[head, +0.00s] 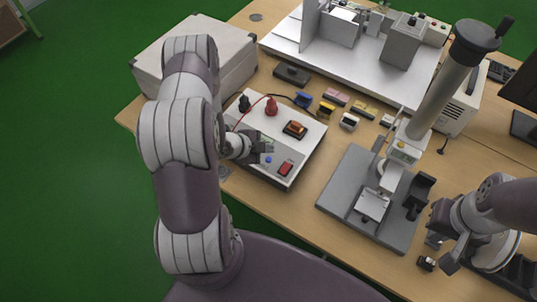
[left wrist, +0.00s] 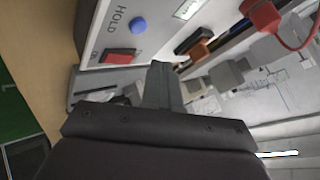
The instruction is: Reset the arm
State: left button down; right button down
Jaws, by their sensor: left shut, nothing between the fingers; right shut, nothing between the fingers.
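My left arm reaches in from the left of the head view. Its left gripper (head: 262,148) is shut and empty, over the white control box (head: 312,140). In the left wrist view its fingers (left wrist: 163,88) are together in front of the box's panel, close to the red switch (left wrist: 118,56) and blue button (left wrist: 138,25); I cannot tell whether they touch it. My right arm comes in from the right. Its right gripper (head: 441,250) is shut and empty, low near the table's right front, partly hidden by its own wrist.
A grey test stand (head: 341,204) with a column stands right of the box. Several small coloured parts (head: 335,97) lie behind the box. A pale case (head: 160,52) is at the back left, and a white machine base (head: 284,36) at the back. Bare table (head: 285,215) shows in front.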

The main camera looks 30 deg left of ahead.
pick_arm(q)
notch_tip(320, 180, up, 4)
jog(key=shift+f+p, duration=0.15)
jog(key=shift+p, duration=0.9)
